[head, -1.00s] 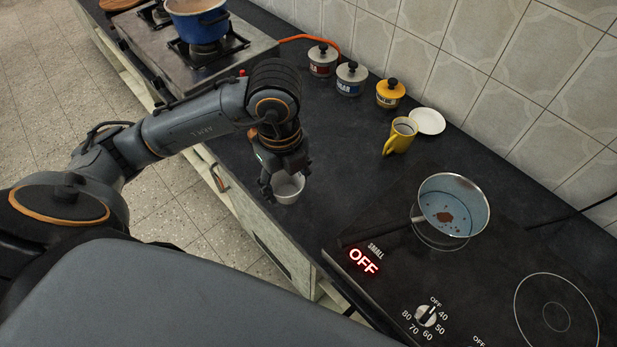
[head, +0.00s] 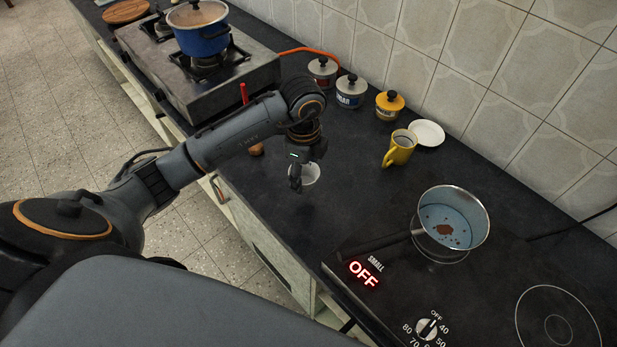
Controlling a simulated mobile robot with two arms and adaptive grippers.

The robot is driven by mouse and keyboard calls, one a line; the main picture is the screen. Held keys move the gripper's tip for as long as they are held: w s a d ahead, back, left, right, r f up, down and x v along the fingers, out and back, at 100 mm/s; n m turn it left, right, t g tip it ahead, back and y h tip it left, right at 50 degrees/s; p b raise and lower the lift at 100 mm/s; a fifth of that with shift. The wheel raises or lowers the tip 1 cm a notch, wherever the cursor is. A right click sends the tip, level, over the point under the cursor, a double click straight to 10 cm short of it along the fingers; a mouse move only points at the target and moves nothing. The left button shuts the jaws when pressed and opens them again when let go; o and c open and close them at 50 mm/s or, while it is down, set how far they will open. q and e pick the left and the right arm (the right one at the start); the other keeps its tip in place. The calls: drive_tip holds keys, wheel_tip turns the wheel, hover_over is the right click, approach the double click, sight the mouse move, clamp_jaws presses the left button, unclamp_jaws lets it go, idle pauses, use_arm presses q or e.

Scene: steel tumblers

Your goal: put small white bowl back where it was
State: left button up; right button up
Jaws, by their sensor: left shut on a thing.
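The small white bowl (head: 311,174) is in the head view, near the middle of the dark counter. My left gripper (head: 297,179) is shut on its rim from the left side, and the fingers hide part of the bowl. I cannot tell whether the bowl touches the counter or hangs just above it. My right gripper is not in view.
A yellow mug (head: 399,149) and a white saucer (head: 427,133) stand to the right, with several lidded jars (head: 351,92) behind. A saucepan (head: 453,222) sits on the cooktop, which reads OFF. A blue pot (head: 200,36) stands on the stove. Counter around the bowl is clear.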

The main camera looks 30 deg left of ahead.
sight(308, 173)
use_arm(q)
drive_tip(key=w+f, duration=0.2)
drive_tip(key=f, duration=0.1)
drive_tip(key=shift+w+a, duration=0.2)
drive_tip(key=shift+w, duration=0.15)
wheel_tip(308, 173, down, 2)
drive_tip(key=shift+w+f+p, duration=0.1)
drive_tip(key=shift+f+p, duration=0.05)
drive_tip(key=shift+p, duration=0.55)
drive_tip(key=shift+f, duration=0.6)
drive_tip(key=o, duration=1.3)
drive_tip(key=shift+f, duration=0.15)
drive_tip(key=shift+c, duration=0.2)
